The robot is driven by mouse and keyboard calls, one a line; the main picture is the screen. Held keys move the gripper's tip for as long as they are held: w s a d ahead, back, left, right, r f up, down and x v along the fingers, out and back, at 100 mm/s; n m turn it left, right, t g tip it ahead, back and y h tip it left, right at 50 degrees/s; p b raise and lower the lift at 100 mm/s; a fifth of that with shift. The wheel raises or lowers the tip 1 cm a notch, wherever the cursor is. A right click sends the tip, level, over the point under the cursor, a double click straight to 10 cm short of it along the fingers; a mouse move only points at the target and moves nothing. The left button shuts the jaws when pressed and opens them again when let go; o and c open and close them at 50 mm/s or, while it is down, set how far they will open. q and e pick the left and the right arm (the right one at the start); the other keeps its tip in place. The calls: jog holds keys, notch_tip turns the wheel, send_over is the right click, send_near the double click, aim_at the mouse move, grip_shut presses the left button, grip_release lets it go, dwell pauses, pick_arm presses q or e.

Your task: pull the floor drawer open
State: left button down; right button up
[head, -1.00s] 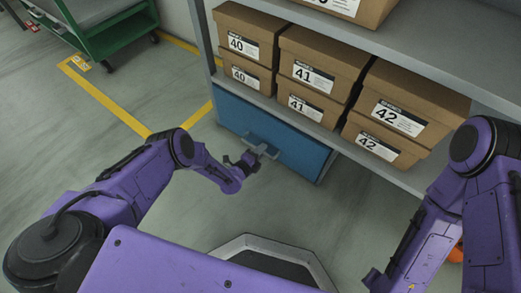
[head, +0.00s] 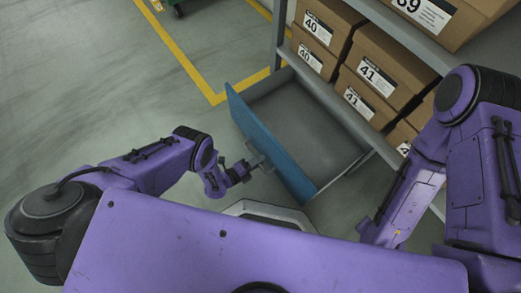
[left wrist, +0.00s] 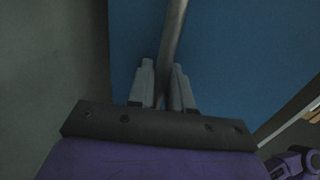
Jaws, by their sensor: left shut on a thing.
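The floor drawer (head: 268,143) with its blue front stands pulled out from under the shelf in the head view. Its grey inside shows and looks empty. My left gripper (head: 252,166) is at the drawer's front, shut on the grey bar handle (head: 258,160). In the left wrist view the two fingers (left wrist: 161,88) close on either side of the handle bar (left wrist: 174,35), with the blue front (left wrist: 240,65) behind it. My right arm shows at the right of the head view, but its gripper is out of sight.
A grey shelf (head: 391,30) above the drawer holds several brown shoe boxes (head: 376,72) labelled by size. A yellow line (head: 190,68) marks the floor at left. The floor (head: 110,95) left of the drawer is clear.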

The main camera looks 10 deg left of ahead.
pick_arm(q)
jog(key=shift+s+a, duration=0.45)
jog(key=shift+s, duration=0.15)
jog(key=c, duration=1.2)
grip_release()
jog(key=shift+a, duration=0.1)
jog(key=p+v, duration=0.4)
jog(key=v, duration=0.6)
jog(key=shift+s+a, duration=0.15)
jog(key=shift+s, duration=0.05)
